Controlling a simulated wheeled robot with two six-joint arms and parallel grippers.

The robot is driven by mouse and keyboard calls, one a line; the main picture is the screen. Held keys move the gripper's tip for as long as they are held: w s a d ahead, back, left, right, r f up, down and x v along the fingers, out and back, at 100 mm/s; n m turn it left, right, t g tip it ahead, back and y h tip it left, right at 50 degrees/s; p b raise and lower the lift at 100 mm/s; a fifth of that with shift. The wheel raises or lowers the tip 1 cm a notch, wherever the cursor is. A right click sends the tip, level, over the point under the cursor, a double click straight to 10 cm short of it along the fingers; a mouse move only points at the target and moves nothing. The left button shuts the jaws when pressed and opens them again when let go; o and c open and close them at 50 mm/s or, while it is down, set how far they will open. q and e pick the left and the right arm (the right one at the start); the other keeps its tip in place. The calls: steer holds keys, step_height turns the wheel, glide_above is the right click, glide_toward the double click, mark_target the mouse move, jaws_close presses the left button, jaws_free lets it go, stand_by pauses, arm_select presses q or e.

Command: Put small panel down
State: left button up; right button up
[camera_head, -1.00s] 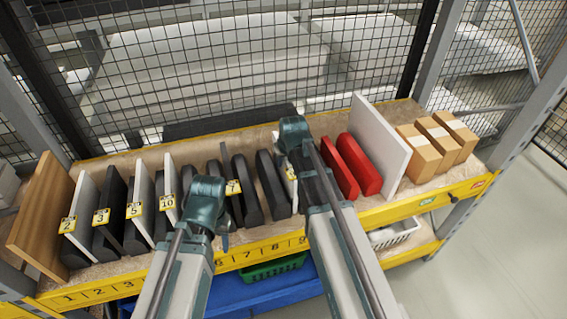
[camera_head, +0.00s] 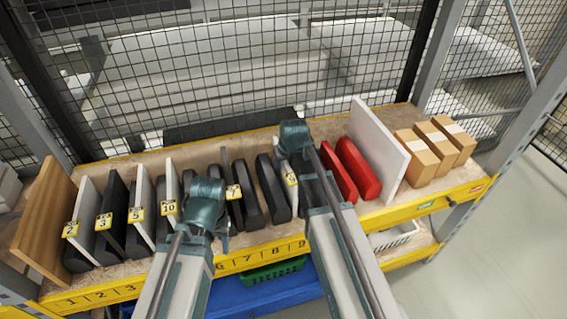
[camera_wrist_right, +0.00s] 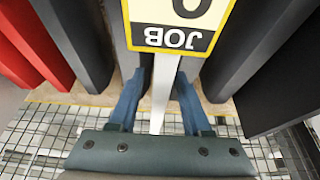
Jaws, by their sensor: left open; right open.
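A small white panel (camera_wrist_right: 160,105) with a yellow-edged JOB label (camera_wrist_right: 178,30) stands upright in a shelf slot. The label's digit is cut off in the right wrist view. In the head view, part of this panel (camera_head: 291,180) shows beside my right gripper (camera_head: 294,150). In the right wrist view my right gripper (camera_wrist_right: 158,82) is open, one blue finger on each side of the panel with visible gaps. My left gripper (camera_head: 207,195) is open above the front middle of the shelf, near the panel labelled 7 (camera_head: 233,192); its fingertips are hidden.
Dark grey dividers (camera_head: 270,185) flank the slots. Labelled white panels (camera_head: 84,215) and a brown board (camera_head: 42,220) stand on the left. Red blocks (camera_head: 358,168), a tall white board (camera_head: 379,150) and cardboard boxes (camera_head: 440,150) stand on the right. Wire mesh (camera_head: 220,60) closes the back.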

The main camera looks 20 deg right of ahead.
steer(key=p+v, duration=0.8)
steer(key=v, duration=0.2)
steer(key=shift+s+r+p, duration=0.15)
steer(key=shift+r+p, duration=0.05)
steer(key=shift+p, duration=0.2)
steer(key=s+a+n+g, duration=0.1)
steer(key=s+a+g, duration=0.1)
steer(key=s+a, duration=0.4)
steer(key=s+a+f+n+g+h, duration=0.1)
steer(key=s+a+n+g, duration=0.1)
steer(key=s+a, duration=0.5)
steer(key=s, duration=0.6)
steer(key=shift+s+a+f+g+h, duration=0.25)
steer(key=shift+s+f+g+h, duration=0.05)
steer(key=shift+f+g, duration=0.1)
